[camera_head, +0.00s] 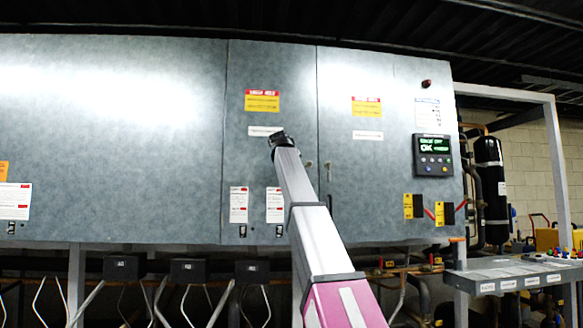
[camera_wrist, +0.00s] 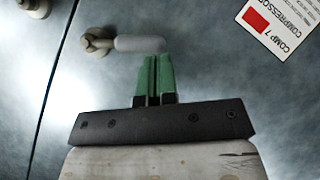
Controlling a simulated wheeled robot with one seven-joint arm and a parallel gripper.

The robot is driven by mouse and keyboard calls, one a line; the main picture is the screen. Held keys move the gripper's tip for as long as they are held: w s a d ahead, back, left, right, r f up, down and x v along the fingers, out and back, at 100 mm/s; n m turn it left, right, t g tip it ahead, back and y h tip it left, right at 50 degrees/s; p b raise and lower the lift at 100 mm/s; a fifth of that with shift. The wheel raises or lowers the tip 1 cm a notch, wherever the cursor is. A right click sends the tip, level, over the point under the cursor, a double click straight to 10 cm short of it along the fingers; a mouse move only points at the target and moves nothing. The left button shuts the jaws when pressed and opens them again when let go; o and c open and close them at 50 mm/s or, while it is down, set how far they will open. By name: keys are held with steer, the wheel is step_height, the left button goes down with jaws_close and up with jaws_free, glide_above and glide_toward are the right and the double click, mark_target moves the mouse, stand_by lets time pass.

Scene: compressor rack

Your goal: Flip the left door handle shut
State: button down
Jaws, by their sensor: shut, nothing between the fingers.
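The door handle (camera_wrist: 97,42) shows in the wrist view as a round pivot with a pale grey lever (camera_wrist: 140,43) pointing right, across the picture. My gripper (camera_wrist: 153,58) has its green fingers shut together and empty. The fingertips are just below the lever near its free end; I cannot tell whether they touch it. In the head view my arm rises in front of the left door (camera_head: 270,80), and my gripper is hidden behind it. A small handle fitting (camera_head: 309,164) shows beside the door seam there.
A second knob (camera_wrist: 35,6) sits across the seam in the wrist view. A COMP 7 label (camera_wrist: 277,25) is at upper right. In the head view, the right door (camera_head: 355,70) and a control panel (camera_head: 433,155) lie right. Black boxes (camera_head: 188,271) hang below the cabinet.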

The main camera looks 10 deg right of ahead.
steer(key=d+f+n+t+h, duration=0.3)
steer(key=d+f+n+h, duration=0.2)
steer(key=f+n, duration=0.1)
steer(key=shift+d+f+n+t, duration=0.2)
steer(key=shift+n+t, duration=0.1)
steer(key=shift+n, duration=0.6)
steer(key=shift+d, duration=0.1)
stand_by(0.6)
steer(key=shift+s, duration=0.1)
steer(key=v, duration=1)
steer(key=shift+s+a, duration=0.25)
steer(key=shift+a, duration=0.05)
